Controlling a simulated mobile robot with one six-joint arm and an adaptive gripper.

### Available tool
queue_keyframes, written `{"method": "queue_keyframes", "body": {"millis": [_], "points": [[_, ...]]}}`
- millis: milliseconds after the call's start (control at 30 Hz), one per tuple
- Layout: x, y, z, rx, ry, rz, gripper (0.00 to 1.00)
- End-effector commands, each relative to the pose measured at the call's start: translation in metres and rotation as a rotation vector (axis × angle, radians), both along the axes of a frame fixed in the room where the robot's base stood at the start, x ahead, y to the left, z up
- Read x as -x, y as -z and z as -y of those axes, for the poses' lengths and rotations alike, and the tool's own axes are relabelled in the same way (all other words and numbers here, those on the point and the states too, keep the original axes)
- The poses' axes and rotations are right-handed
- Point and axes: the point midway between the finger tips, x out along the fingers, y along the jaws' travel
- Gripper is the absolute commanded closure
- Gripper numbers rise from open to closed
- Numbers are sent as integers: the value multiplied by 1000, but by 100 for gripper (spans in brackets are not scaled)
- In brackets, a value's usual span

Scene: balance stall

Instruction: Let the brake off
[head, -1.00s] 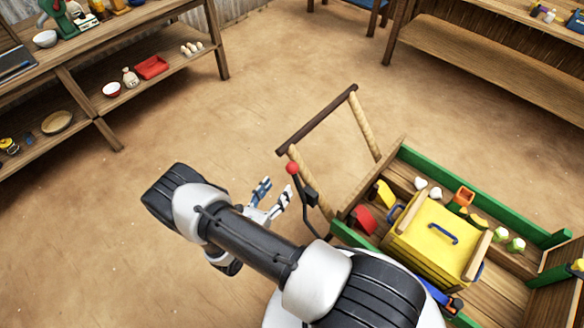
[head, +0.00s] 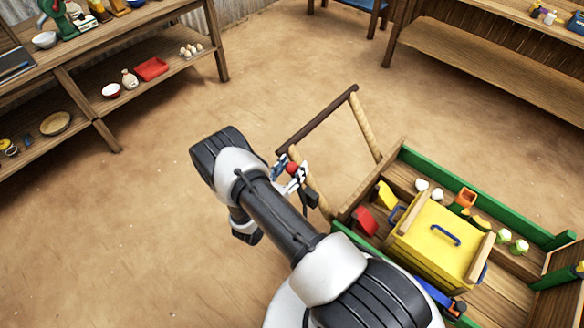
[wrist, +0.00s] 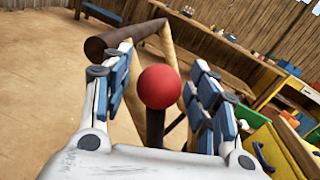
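The brake lever is a dark bar with a red ball knob (head: 292,168) on its top, at the handle end of the green-sided wooden cart (head: 440,176). In the wrist view the red knob (wrist: 159,87) stands between my two fingers, with the dark stem (wrist: 155,128) below it. My gripper (head: 291,171) is around the knob. In the wrist view the gripper (wrist: 163,85) is open, with a gap visible on each side of the knob. The lower part of the lever is partly hidden behind my gripper and arm in the head view.
The cart's push handle (head: 318,121) rises just beyond the lever. The cart carries a yellow box (head: 433,240) with a blue handle and several small items. Wooden shelves stand at the left (head: 165,83) and upper right (head: 470,48). The dirt floor between is clear.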

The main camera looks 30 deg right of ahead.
Motion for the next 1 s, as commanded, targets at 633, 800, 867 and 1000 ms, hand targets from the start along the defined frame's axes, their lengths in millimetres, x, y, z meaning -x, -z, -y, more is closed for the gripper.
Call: {"method": "queue_keyframes", "body": {"millis": [633,800,867,1000], "points": [[0,0,0,-1,0,-1,91],[0,0,0,-1,1,0,100],[0,0,0,-1,1,0,100],[1,0,-1,-2,0,3,100]]}}
